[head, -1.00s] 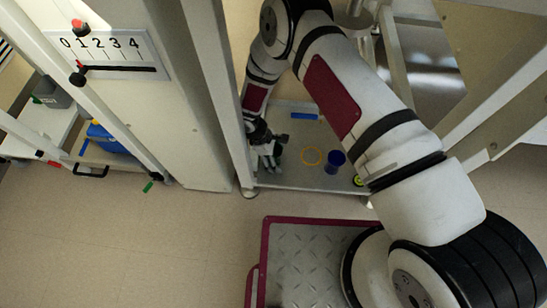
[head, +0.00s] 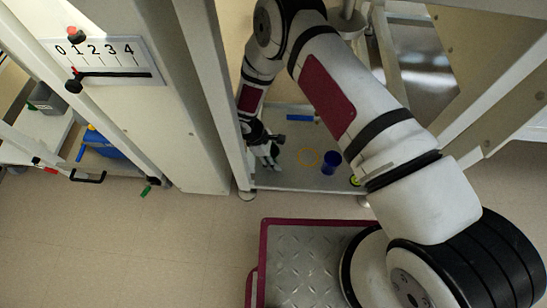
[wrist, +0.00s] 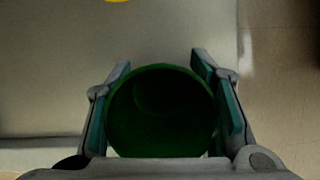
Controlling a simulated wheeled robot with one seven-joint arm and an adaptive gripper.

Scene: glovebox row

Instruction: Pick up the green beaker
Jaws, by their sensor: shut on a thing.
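The green beaker (wrist: 160,112) fills the middle of the wrist view, seen from above into its dark round mouth. My gripper (wrist: 161,80) has one finger on each side of it, pressed against its walls. In the head view my gripper (head: 267,157) is low at the left side of the grey bench surface, beside the upright post. The beaker cannot be made out there. Whether its base touches the surface cannot be told.
A white post (head: 214,90) stands close at the left.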

